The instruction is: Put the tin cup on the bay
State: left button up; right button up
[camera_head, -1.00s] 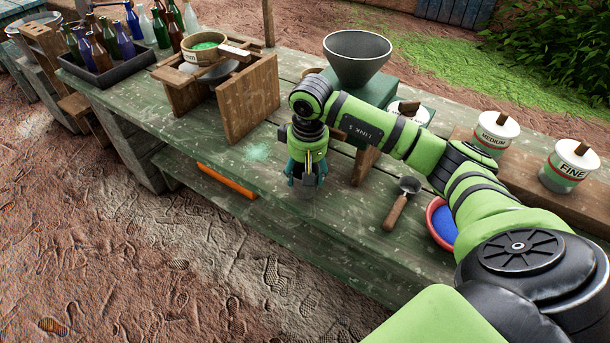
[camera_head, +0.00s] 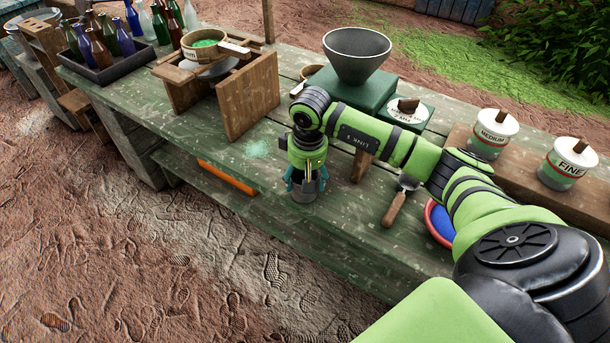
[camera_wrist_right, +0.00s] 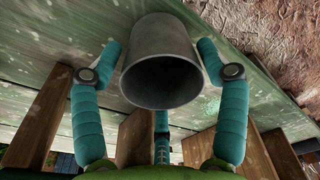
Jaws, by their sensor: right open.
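The tin cup (camera_wrist_right: 161,62) is grey metal. The fingers are open, one on each side, with a small gap showing at each. In the head view the gripper (camera_head: 306,183) points down over the cup (camera_head: 303,196) at the front edge of the green bench; fingers partly hide the cup. I cannot tell which part of the scene is the bay. My left gripper is not in view.
A wooden stand (camera_head: 250,103) is left of the arm on the green bench (camera_head: 200,135). A grey funnel (camera_head: 357,56) stands behind. A scoop (camera_head: 395,205) and a blue-filled red bowl (camera_head: 440,222) lie to the right. The bench around the pale teal patch (camera_head: 257,149) is clear.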

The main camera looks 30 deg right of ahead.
notch_tip(320, 180, up, 12)
jog(key=s+b, duration=0.1)
jog(key=b, duration=0.1)
jog(key=shift+a+b, duration=0.15)
jog(key=shift+b, duration=0.2)
